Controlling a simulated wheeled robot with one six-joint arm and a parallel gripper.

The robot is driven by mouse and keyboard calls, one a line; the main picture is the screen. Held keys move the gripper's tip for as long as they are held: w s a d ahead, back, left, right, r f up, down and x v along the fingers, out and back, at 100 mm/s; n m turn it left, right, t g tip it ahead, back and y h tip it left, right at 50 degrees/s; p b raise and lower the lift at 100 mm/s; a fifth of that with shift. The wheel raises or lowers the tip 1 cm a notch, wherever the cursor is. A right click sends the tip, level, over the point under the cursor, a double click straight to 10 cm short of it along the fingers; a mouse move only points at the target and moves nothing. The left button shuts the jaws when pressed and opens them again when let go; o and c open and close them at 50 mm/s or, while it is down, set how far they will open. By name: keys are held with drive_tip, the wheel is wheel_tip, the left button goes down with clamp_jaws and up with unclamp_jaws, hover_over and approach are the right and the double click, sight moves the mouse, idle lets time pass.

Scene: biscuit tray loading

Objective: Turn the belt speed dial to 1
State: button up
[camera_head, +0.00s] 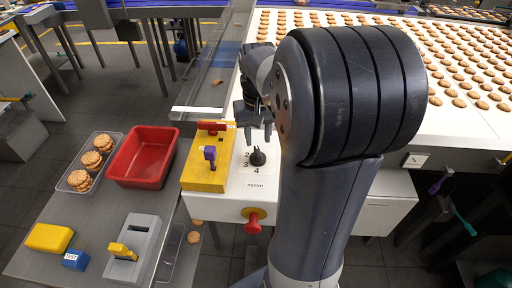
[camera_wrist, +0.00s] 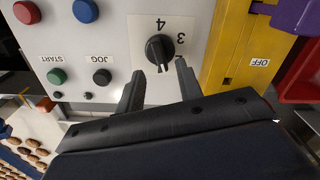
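The black belt speed dial (camera_head: 258,157) sits on a white number plate on the control panel; it also shows in the wrist view (camera_wrist: 160,49). The figures 3 and 4 show beside it, upside down in the wrist view. Its narrow grip appears to point toward my gripper in the wrist view; the figure it points at cannot be read. My gripper (camera_wrist: 158,80) is open, its two fingers apart near the dial, one to each side of the grip's end. I cannot tell whether they touch it. In the head view my gripper (camera_head: 258,128) is just beyond the dial.
A yellow box with a purple lever (camera_head: 210,155) and an OFF label stands left of the dial. A red emergency knob (camera_head: 253,225) sticks out in front. START (camera_wrist: 56,76) and JOG (camera_wrist: 102,76) buttons are on the panel. A red bin (camera_head: 143,157) stands farther left.

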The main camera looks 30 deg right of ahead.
sight(258, 151)
wheel_tip(258, 151, down, 5)
drive_tip(key=shift+f, duration=0.1)
idle(0.3)
clamp_jaws()
